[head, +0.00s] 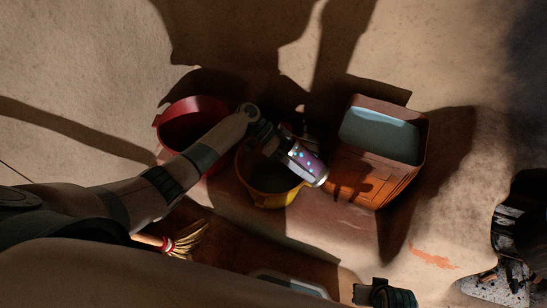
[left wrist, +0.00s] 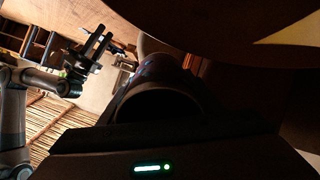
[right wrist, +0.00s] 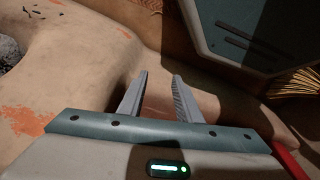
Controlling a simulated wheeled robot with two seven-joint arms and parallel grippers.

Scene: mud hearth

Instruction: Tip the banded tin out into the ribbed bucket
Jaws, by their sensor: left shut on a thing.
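My left gripper (head: 288,150) is shut on a purple tin with bright dots and a silvery end (head: 306,164). The tin lies on a slant over the right side of a round yellow bucket (head: 280,200); in the left wrist view the tin (left wrist: 160,80) is a dark cylinder between the jaws. A squarish orange container with lined walls (head: 375,180) and a blue-grey inside stands just right of the tin. I cannot tell from the shadows which container is the ribbed one. My right gripper (right wrist: 150,95) is open and empty.
A red bucket (head: 190,115) stands left of the yellow one, partly behind my left arm. A straw brush (head: 187,241) lies at the lower left. A speckled thing (head: 498,285) is at the lower right. Ground right of the orange container is clear.

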